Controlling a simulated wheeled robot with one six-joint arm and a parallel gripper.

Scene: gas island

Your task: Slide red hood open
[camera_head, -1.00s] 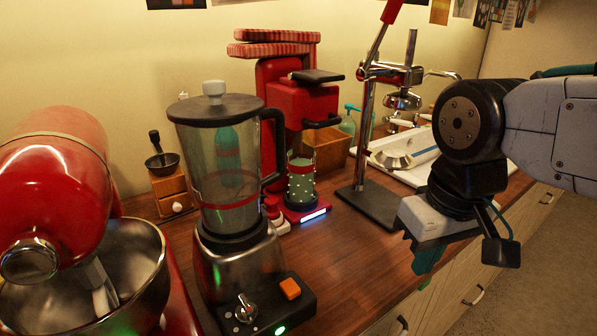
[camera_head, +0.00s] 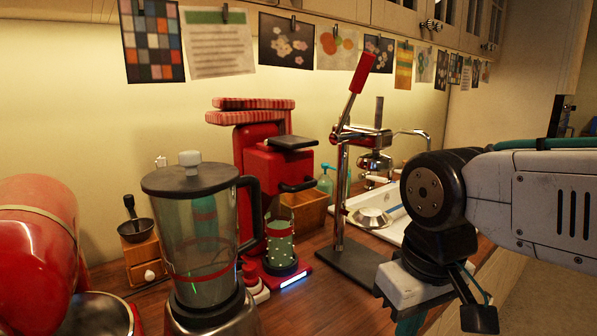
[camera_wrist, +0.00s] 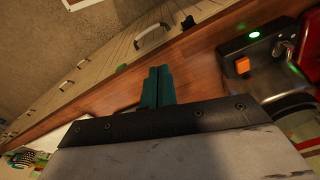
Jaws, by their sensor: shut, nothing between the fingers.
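No part in view is plainly a red hood. A red machine (camera_head: 272,175) with a red-striped top (camera_head: 250,110) stands at mid-counter in the head view, a bottle-like green container at its base. I cannot tell if its top is the hood. My gripper (camera_head: 410,322) points down at the right, over the counter's front edge, well apart from the machine. Its teal fingers are partly cut off there. In the wrist view the fingers (camera_wrist: 158,85) lie together, shut and empty.
A blender (camera_head: 205,230) and a red mixer (camera_head: 38,235) stand at the left. A lever press (camera_head: 342,190) stands between the red machine and my arm. A sink (camera_head: 385,222) lies behind it. Pictures hang along the wall. Drawer fronts (camera_wrist: 110,60) show below the counter.

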